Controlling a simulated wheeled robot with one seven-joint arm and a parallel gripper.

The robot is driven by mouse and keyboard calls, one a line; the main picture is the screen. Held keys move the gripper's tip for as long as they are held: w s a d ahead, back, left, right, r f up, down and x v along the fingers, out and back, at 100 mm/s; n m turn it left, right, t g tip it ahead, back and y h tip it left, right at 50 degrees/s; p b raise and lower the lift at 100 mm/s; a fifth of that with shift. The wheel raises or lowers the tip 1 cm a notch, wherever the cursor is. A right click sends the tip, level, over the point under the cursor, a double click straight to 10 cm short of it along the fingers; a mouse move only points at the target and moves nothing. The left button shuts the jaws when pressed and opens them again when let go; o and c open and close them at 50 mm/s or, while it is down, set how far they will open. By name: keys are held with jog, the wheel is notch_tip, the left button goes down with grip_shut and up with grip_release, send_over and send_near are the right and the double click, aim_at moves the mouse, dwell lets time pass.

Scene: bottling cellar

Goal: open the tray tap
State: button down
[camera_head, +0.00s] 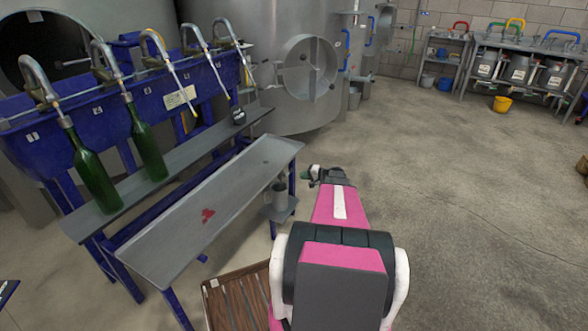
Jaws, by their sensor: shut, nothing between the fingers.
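The long grey tray (240,180) lies on the blue frame of the filling bench, with a red wet patch (207,215) on its surface. A small grey cup (279,196) stands on a little shelf (279,213) under the tray's right end. I cannot make out the tray tap; that underside is hidden by the tray. My pink arm reaches forward from the bottom. My gripper (314,174) is small and dark, just right of the tray's far right corner and apart from the cup. It is shut and empty; its fingertips are hard to see.
A steel tank (300,70) stands behind.

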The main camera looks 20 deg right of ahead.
notch_tip(320, 180, up, 11)
jog(key=s+d+n+g+h, duration=0.1)
jog(key=d+n+h, duration=0.1)
jog(key=n, duration=1.4)
jog(key=shift+d+r+g+h, duration=0.2)
jog(key=shift+d+g+h, duration=0.2)
jog(key=shift+h, duration=0.1)
jog(key=s+f+x, duration=0.1)
jog(key=f+x, duration=0.1)
jog(key=x, duration=1.1)
jog(key=shift+s+d, duration=0.2)
jog(key=shift+d, duration=0.25)
